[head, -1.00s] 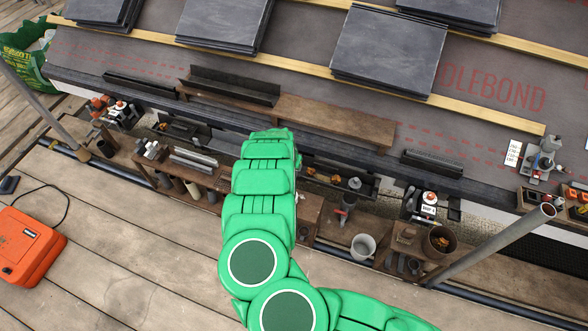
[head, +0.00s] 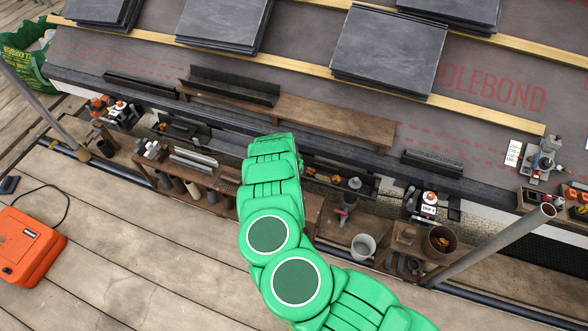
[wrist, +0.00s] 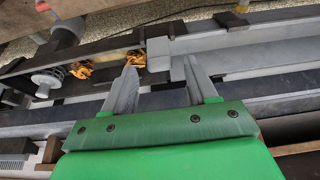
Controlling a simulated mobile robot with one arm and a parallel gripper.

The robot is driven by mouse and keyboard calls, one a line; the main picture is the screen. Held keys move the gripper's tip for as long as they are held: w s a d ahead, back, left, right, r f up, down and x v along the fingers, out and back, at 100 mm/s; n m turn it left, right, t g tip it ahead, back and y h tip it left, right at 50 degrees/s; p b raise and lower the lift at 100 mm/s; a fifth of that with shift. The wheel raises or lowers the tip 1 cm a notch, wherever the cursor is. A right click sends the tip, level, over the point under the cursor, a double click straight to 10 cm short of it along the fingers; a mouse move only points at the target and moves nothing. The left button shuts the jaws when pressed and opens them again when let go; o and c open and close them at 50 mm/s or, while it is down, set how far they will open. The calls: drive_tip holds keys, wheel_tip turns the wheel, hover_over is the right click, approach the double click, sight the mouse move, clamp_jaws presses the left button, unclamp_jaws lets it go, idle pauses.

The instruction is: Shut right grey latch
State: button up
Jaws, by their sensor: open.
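In the wrist view my gripper (wrist: 158,74) has its two grey fingers spread, with nothing between them. Just beyond the fingertips is a small grey block-like fitting (wrist: 158,53) on the gutter edge, which may be a grey latch. I cannot tell whether it is open or shut, or whether it is the right one. The grey gutter (wrist: 240,58) runs across behind the fingers. In the head view my green arm hides the gripper and this part of the gutter.
Yellow-brown leaves (wrist: 82,70) lie in the gutter, left of the fitting. A wooden bench (head: 335,222) with a white bucket (head: 363,246) stands right of my arm. A slanted grey pole (head: 490,245) stands farther right. The deck at lower left has free room around an orange case (head: 28,245).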

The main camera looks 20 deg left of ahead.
drive_tip(key=shift+w+f, duration=0.15)
drive_tip(key=shift+f, duration=0.3)
drive_tip(key=c, duration=1.1)
drive_tip(key=shift+o, duration=0.2)
drive_tip(key=shift+w+g, duration=0.2)
drive_tip(key=shift+g, duration=0.1)
drive_tip(key=shift+w+g, duration=0.8)
drive_tip(key=shift+g, duration=0.6)
drive_tip(key=shift+w+f+g, duration=0.25)
drive_tip(key=shift+w+g, duration=0.5)
drive_tip(key=shift+g, duration=0.65)
